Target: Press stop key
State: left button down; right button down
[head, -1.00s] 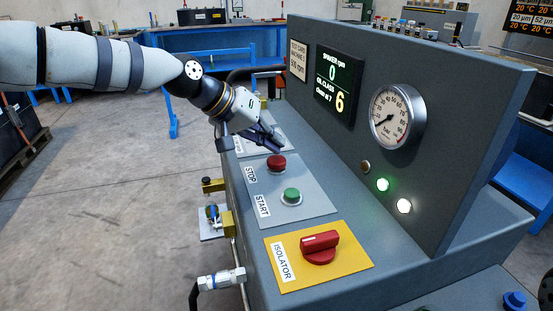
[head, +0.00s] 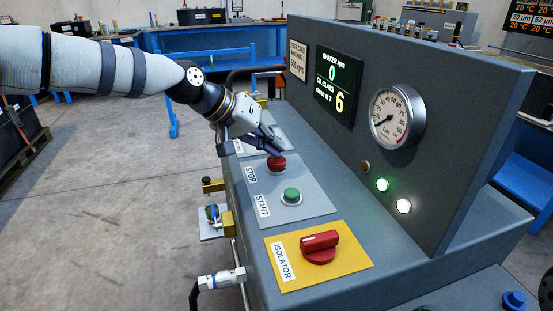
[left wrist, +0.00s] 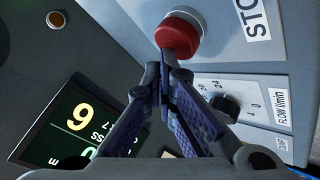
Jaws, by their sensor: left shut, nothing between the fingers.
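The red stop key (head: 277,164) is a round button on a light grey plate, beside the STOP label (head: 250,174). In the left wrist view the red key (left wrist: 181,36) stands just beyond my fingertips. My left gripper (head: 278,151) is shut and empty, its tips right at the top of the key; in the left wrist view the closed tips (left wrist: 165,65) overlap the key's lower edge. I cannot tell whether they touch it. My right gripper is not in view.
A green start button (head: 292,196) sits close to the stop key. A red isolator switch (head: 320,246) is on a yellow plate nearer. The upright panel holds a display (head: 338,84) reading 0 and 6, and a pressure gauge (head: 396,116). A flow knob (left wrist: 225,107) is beside the gripper.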

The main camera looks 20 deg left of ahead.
pick_arm(q)
jog(key=shift+f, duration=0.5)
dwell(0.4)
jog(key=shift+r+p, duration=0.35)
jog(key=shift+r, duration=0.6)
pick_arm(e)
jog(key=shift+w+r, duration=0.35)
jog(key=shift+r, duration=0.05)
